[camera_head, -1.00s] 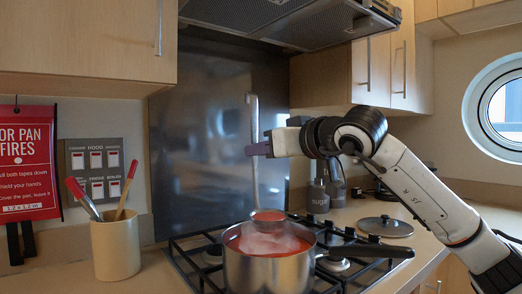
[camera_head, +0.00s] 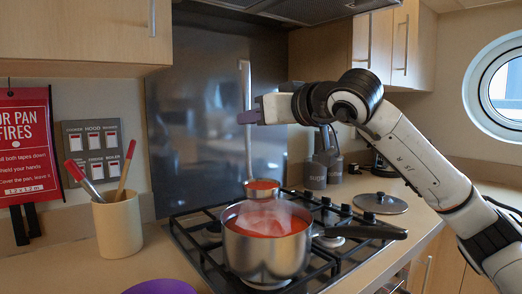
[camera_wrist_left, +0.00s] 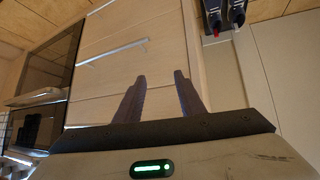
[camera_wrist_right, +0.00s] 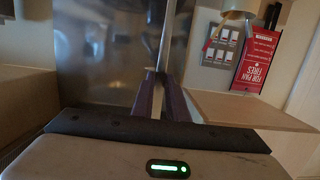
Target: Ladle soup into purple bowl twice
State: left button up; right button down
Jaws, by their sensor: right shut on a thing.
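A steel pot (camera_head: 266,246) of red soup (camera_head: 268,221) stands on the hob, steam over it. My right gripper (camera_head: 248,116) is shut on the upright handle of a ladle (camera_head: 247,150); the handle also shows between its fingers in the right wrist view (camera_wrist_right: 165,50). The ladle's cup (camera_head: 262,187) is full of red soup and appears above the pot's far rim. The purple bowl (camera_head: 160,287) shows only its top at the bottom edge of the head view. My left gripper (camera_wrist_left: 160,80) shows in its wrist view, fingers apart and empty, facing wooden cabinet fronts.
The gas hob (camera_head: 200,240) has black grates. A pot lid (camera_head: 381,203) lies on the counter to the right. A utensil crock (camera_head: 118,224) stands at left. Grey canisters (camera_head: 316,175) stand behind the hob. The range hood (camera_head: 270,8) hangs above. The counter near the crock is clear.

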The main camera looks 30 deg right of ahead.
pick_arm(q)
jog(key=shift+s+r+p, duration=0.25)
jog(key=shift+p, duration=0.05)
pick_arm(e)
jog(key=s+a, duration=0.2)
jog(key=a, duration=1)
jog(key=s+a, duration=0.3)
jog(key=a, duration=0.9)
jog(key=shift+s, duration=0.2)
